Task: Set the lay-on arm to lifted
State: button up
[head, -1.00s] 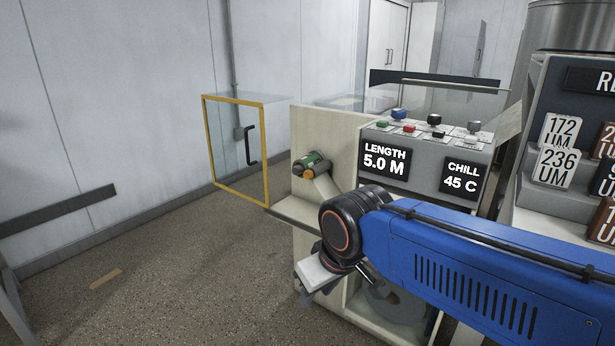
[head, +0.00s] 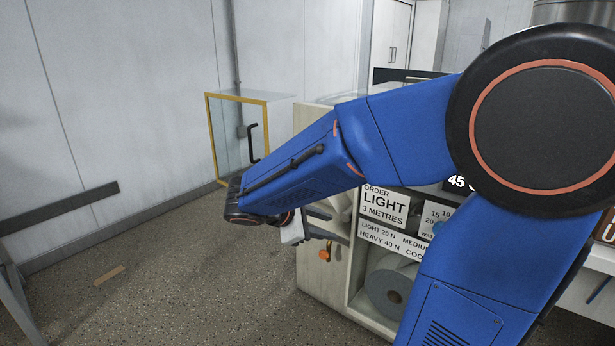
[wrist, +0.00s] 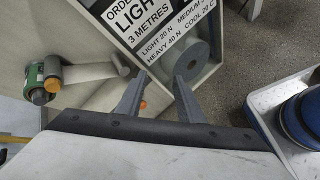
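I cannot make out the whole lay-on arm or tell its position. An orange knob (head: 326,252) on the cabinet's left side may be its handle; it also shows as a small orange end (wrist: 142,104) by the left finger in the wrist view. My gripper (wrist: 161,78) is open, with nothing seen between its fingers.
The cabinet (head: 318,273) bears an order card (head: 384,208) reading LIGHT, 3 METRES. A paper roll (head: 387,290) sits in its lower opening. A yellow-framed clear guard (head: 240,140) stands behind my gripper. The floor (head: 190,285) at left is mostly clear.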

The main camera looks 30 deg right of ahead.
jog(key=w+a+r+n+t+h, duration=0.1)
jog(key=w+a+n+t+h, duration=0.25)
jog(key=w, duration=0.55)
jog(key=w+a+r+n+t+h, duration=0.1)
jog(key=w+a+n+t+h, duration=0.3)
jog(key=w, duration=0.6)
jog(key=w+d+g, duration=0.1)
jog(key=w+d, duration=0.1)
jog(key=d, duration=0.7)
jog(key=w+d+n+g+y, duration=0.1)
jog(key=w+d, duration=0.2)
jog(key=d, duration=0.5)
jog(key=shift+w+d, duration=0.25)
jog(key=shift+d, duration=0.15)
jog(key=shift+r+y, duration=0.1)
jog(key=shift+y, duration=0.15)
grip_shut()
